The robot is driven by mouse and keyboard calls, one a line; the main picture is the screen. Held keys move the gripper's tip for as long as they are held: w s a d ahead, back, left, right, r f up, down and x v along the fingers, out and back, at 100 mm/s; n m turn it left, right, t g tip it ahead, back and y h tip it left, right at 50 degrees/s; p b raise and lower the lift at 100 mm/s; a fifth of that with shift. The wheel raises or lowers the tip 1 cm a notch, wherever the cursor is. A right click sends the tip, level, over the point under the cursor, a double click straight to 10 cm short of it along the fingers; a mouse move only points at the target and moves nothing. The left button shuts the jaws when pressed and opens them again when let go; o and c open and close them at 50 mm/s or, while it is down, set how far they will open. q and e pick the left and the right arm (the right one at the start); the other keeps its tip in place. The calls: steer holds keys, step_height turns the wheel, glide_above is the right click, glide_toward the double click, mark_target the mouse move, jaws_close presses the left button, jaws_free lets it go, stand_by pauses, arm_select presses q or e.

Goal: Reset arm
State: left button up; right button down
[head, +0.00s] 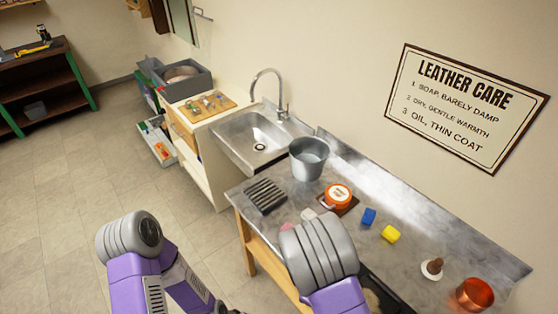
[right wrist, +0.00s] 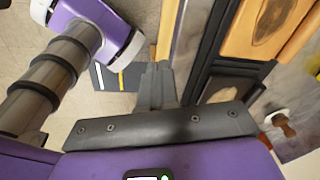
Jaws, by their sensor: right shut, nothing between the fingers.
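My right gripper (right wrist: 158,72) shows in the right wrist view with its two grey fingers together and nothing between them. It is beside the wooden edge of the workbench, over the floor side. In the head view my right arm hides it, in front of the metal-topped bench (head: 450,250). My left arm reaches down at the lower left of the head view, clear of the bench. Its gripper is cut off by the bottom edge.
A bucket (head: 308,158), a dark ribbed rack (head: 265,195), an orange tin (head: 338,196), a blue block (head: 369,216), a yellow block (head: 390,234), a brush (head: 432,267) and a copper pot (head: 474,293) stand on the bench. A sink (head: 255,133) adjoins it. The left floor is free.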

steer(key=s+f+n+y+b, duration=0.1)
steer(key=s+f+n+b, duration=0.2)
steer(key=f+n, duration=0.3)
steer(key=s+f+n+y+b, duration=0.2)
steer(key=s+f+n+b, duration=0.1)
steer(key=f+n+b, duration=0.2)
steer(key=s+a+f+n+y+b, duration=0.1)
steer(key=s+f+n+y+b, duration=0.1)
steer(key=f+n, duration=0.7)
steer(key=shift+s+n+b, duration=0.5)
steer(key=shift+n+b, duration=0.4)
steer(key=shift+b, duration=0.2)
steer(key=shift+a, duration=0.1)
